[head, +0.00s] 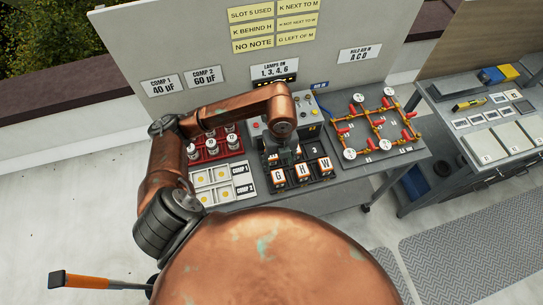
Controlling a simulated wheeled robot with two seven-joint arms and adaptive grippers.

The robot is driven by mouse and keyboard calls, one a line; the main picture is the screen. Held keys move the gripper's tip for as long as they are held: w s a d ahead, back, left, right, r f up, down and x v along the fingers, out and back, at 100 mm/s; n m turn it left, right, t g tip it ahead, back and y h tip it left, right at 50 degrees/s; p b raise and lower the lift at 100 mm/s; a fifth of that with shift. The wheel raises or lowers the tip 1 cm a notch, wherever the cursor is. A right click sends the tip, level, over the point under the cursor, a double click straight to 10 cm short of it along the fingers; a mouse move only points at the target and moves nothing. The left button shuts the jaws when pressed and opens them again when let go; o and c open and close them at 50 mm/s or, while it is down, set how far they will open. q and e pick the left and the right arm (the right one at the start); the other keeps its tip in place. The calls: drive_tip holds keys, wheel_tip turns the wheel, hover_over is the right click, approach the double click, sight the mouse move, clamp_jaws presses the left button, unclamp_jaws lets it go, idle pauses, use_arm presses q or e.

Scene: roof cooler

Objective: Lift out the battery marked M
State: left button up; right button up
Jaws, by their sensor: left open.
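A dark battery rack (327,181) stands on the grey bench. Its front row holds white-faced batteries with orange edges: battery G (279,178), battery H (303,174) and battery W (325,165). I can read no M on any battery; the back row is partly hidden by my gripper. A back place marked 3 (314,150) looks dark, with no white face. My left gripper (284,158) is open and points down over the back left of the rack, behind G and H. Whether it touches anything there is unclear. My right gripper is out of view.
Yellow notes (274,28) on the back panel (200,40) include "K BEHIND H" and "G LEFT OF M". A red tray of numbered cans (211,145) and a white tray (222,185) stand left. Orange pipework with white discs (358,97) stands right. A second bench (480,125) is farther right.

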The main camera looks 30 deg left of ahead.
use_arm(q)
drive_tip(key=w+a+f+m+p, duration=0.1)
drive_tip(key=w+a+m+p, duration=0.1)
drive_tip(key=m, duration=0.3)
drive_tip(key=w+a+f+m+p, duration=0.1)
drive_tip(key=w+a+m+p, duration=0.1)
drive_tip(key=m, duration=0.3)
drive_tip(key=w+a+m+p, duration=0.2)
drive_tip(key=m+p, duration=0.1)
drive_tip(key=m, duration=0.3)
drive_tip(key=shift+a+f, duration=0.25)
drive_tip(key=shift+f, duration=0.15)
drive_tip(key=shift+w+a+f+m+p, duration=0.1)
drive_tip(key=shift+a+f+m+p, duration=0.3)
drive_tip(key=shift+m, duration=0.5)
wheel_tip(320, 180, down, 2)
drive_tip(key=shift+a, duration=0.1)
wheel_tip(320, 180, down, 5)
drive_tip(key=shift+f+p, duration=0.1)
drive_tip(key=shift+p, duration=0.95)
drive_tip(key=shift+w+f, duration=0.1)
drive_tip(key=shift+f, duration=0.25)
